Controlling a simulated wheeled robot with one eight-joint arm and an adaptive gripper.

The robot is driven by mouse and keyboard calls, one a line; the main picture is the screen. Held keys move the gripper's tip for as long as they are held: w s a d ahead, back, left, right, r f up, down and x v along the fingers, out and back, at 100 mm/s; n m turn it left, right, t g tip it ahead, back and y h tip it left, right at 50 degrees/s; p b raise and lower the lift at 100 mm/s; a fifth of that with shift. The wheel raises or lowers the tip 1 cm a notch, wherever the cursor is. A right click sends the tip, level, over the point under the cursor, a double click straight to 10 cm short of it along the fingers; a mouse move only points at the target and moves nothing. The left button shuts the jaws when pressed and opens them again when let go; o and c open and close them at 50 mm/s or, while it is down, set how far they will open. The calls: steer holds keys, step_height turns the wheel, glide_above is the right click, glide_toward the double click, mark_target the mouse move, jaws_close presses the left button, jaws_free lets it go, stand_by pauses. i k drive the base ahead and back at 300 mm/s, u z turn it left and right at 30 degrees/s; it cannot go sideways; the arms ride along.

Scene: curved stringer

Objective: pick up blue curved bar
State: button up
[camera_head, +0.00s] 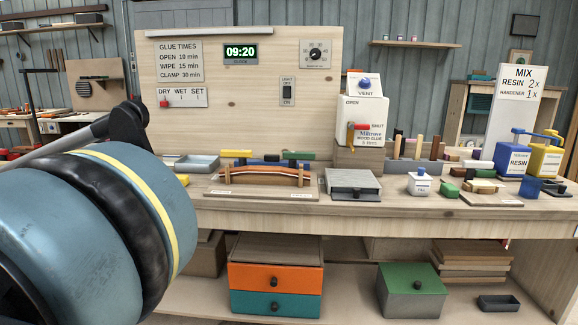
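My own large teal and black arm links fill the left side of the picture. My gripper's fingertips are not in view, and nothing held can be seen.
A grey lidded box (352,184) stands right of the stringer. Left of it is a shallow grey tray (198,163). Drawers (275,277) sit below; the bench's front edge is mostly clear.

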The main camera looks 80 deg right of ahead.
mark_target(269, 160)
steer(key=z, duration=2.95)
